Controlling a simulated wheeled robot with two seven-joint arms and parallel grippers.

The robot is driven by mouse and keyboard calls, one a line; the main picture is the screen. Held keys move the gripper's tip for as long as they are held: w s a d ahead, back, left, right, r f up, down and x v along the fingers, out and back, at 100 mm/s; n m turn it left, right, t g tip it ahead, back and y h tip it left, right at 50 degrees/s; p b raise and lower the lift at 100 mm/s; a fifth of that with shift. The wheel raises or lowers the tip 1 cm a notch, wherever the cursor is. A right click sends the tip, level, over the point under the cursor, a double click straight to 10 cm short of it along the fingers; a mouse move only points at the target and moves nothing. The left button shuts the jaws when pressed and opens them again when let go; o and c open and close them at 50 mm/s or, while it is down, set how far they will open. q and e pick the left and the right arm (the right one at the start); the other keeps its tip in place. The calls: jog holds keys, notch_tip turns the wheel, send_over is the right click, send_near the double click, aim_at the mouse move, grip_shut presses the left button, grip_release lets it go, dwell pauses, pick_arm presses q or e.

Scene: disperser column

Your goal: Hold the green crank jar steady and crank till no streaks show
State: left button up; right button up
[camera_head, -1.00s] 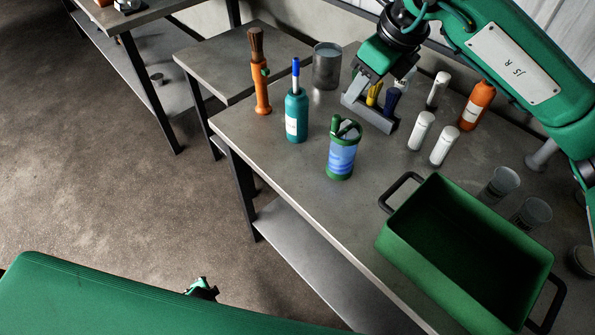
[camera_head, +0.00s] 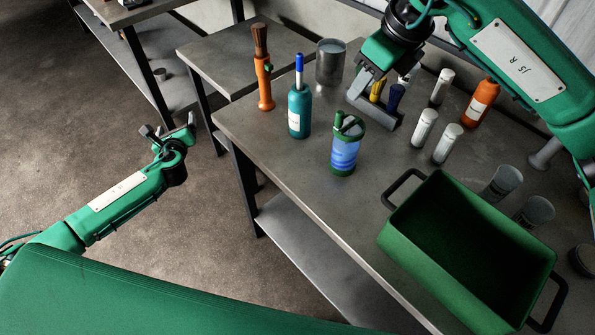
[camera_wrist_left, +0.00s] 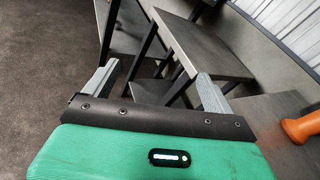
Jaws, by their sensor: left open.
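The green crank jar (camera_head: 344,155) stands upright on the grey workbench, with a green lid and crank on top. Blue and lighter bands show through its clear side. My left gripper (camera_head: 168,129) is raised over the floor, left of the bench and well apart from the jar. Its two fingers are spread and empty in the left wrist view (camera_wrist_left: 155,90); the jar does not show there. My right gripper (camera_head: 362,84) is above the bench at a grey holder (camera_head: 384,117), behind the jar and apart from it. Its fingertips are partly hidden, so its opening is unclear.
A teal bottle (camera_head: 299,112) and an orange-handled brush (camera_head: 264,85) stand left of the jar. A metal cup (camera_head: 330,63) is behind. White bottles (camera_head: 424,128) and an orange bottle (camera_head: 480,101) stand right. A green crate (camera_head: 400,235) fills the near right bench.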

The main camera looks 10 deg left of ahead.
aim_at(346, 148)
pick_arm(q)
jog(key=d+r+m+t+h, duration=0.3)
jog(key=d+r+m+h, duration=0.4)
jog(key=d, duration=0.6)
jog(key=s+d+m+h, duration=0.1)
jog(key=d+m+h, duration=0.1)
jog(key=d, duration=0.2)
jog(key=s+d+m+h, duration=0.2)
jog(key=d, duration=0.3)
jog(key=s+d+f+m+g+h, duration=0.1)
jog(key=s+d+m, duration=0.1)
jog(key=d, duration=0.3)
jog(key=shift+s+h, duration=0.25)
jog(key=shift+h, duration=0.15)
jog(key=s+d+m+g+h, duration=0.1)
jog(key=s+d+h, duration=0.1)
jog(key=s+d, duration=0.1)
jog(key=s+d+m+g+h, duration=0.1)
jog(key=s+d+m+h, duration=0.1)
jog(key=d, duration=0.3)
jog(key=s+d+r+m+g+h, duration=0.1)
jog(key=s+d+h, duration=0.2)
jog(key=d, duration=0.2)
jog(key=shift+s+m+g, duration=0.3)
jog(key=shift+s, duration=0.1)
jog(key=x, duration=1.3)
jog(key=shift+w+d, duration=0.2)
jog(key=shift+w, duration=0.05)
